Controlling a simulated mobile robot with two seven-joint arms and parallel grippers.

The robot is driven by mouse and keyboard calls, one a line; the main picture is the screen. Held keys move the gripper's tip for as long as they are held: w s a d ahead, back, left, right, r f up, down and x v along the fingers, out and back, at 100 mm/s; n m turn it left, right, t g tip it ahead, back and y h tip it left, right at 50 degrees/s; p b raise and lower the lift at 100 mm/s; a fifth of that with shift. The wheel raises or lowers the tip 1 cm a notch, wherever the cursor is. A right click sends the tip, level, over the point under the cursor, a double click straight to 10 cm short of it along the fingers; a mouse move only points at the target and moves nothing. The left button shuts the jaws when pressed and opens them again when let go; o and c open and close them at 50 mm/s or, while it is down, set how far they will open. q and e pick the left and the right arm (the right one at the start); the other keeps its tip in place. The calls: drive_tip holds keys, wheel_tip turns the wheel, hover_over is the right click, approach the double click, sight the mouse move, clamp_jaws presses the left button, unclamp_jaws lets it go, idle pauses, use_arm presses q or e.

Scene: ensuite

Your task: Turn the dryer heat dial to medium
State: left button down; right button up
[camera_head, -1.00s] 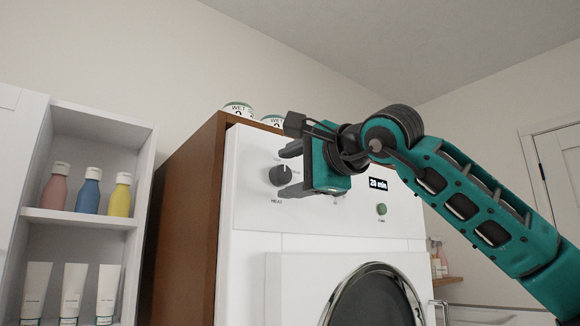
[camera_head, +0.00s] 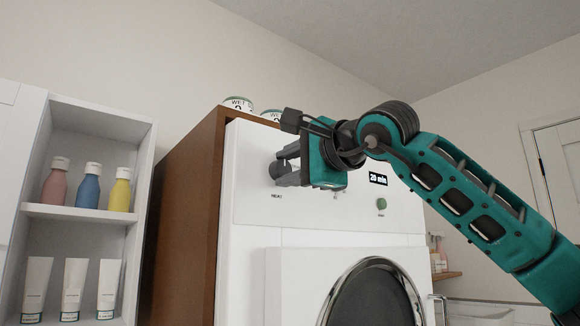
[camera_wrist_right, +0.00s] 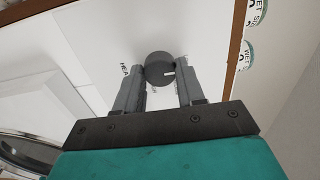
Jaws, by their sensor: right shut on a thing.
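The heat dial (camera_head: 275,170) is a dark round knob on the upper left of the white dryer's (camera_head: 250,215) front panel, with "HEAT" printed below it. My right gripper (camera_head: 280,168) is at the dial, its fingers one on each side, shut on it. My left gripper is not in view.
A display reading 20 min (camera_head: 378,179) and a green button (camera_head: 381,204) are right of the gripper. Labelled cans (camera_head: 238,103) stand on top. A shelf with bottles (camera_head: 88,186) and tubes is at the left. The round dryer door (camera_head: 375,300) is below.

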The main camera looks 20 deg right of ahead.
drive_tip(key=shift+f+m, duration=0.1)
drive_tip(key=shift+m, duration=0.3)
drive_tip(key=m+b, duration=0.1)
drive_tip(key=m, duration=0.1)
drive_tip(key=shift+m+b, duration=0.35)
drive_tip(key=shift+m, duration=0.05)
drive_tip(key=m+b, duration=0.1)
drive_tip(key=m, duration=0.3)
drive_tip(key=shift+m, duration=0.3)
drive_tip(key=m+b, duration=0.1)
drive_tip(key=m, duration=0.1)
drive_tip(key=shift+m, duration=0.9)
drive_tip(key=o, duration=1)
drive_tip(key=shift+o, duration=0.2)
